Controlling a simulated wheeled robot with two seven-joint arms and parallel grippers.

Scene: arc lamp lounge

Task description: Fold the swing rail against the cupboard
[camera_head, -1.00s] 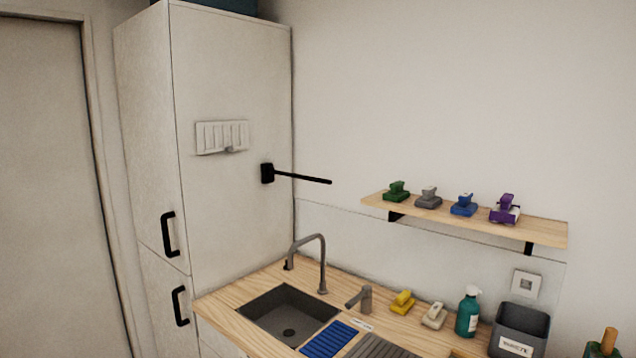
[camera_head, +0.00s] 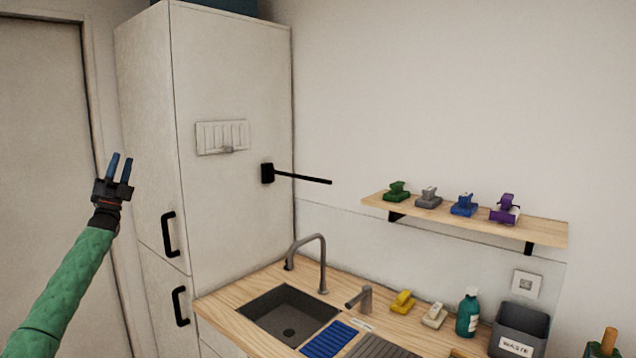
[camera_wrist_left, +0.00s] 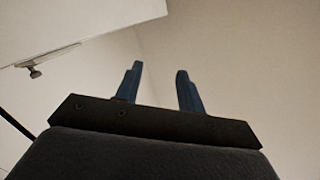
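The swing rail (camera_head: 304,178) is a thin black bar on a black bracket fixed to the right part of the cupboard's side. It sticks out to the right, away from the cupboard (camera_head: 235,80), above the sink. In the left wrist view part of a dark bar (camera_wrist_left: 16,124) shows at the left edge. My left gripper (camera_head: 121,167) has blue fingers and is raised in front of the cupboard's left face, left of the rail and well apart from it. Its fingers (camera_wrist_left: 155,85) are spread with nothing between them. My right gripper is not in view.
A white slotted panel (camera_head: 222,137) is on the cupboard, left of the rail. Below are a tall tap (camera_head: 322,262), a sink (camera_head: 288,314) and a wooden counter. A shelf (camera_head: 465,220) with coloured items is to the right. Black handles (camera_head: 169,234) stick out from the cupboard's doors.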

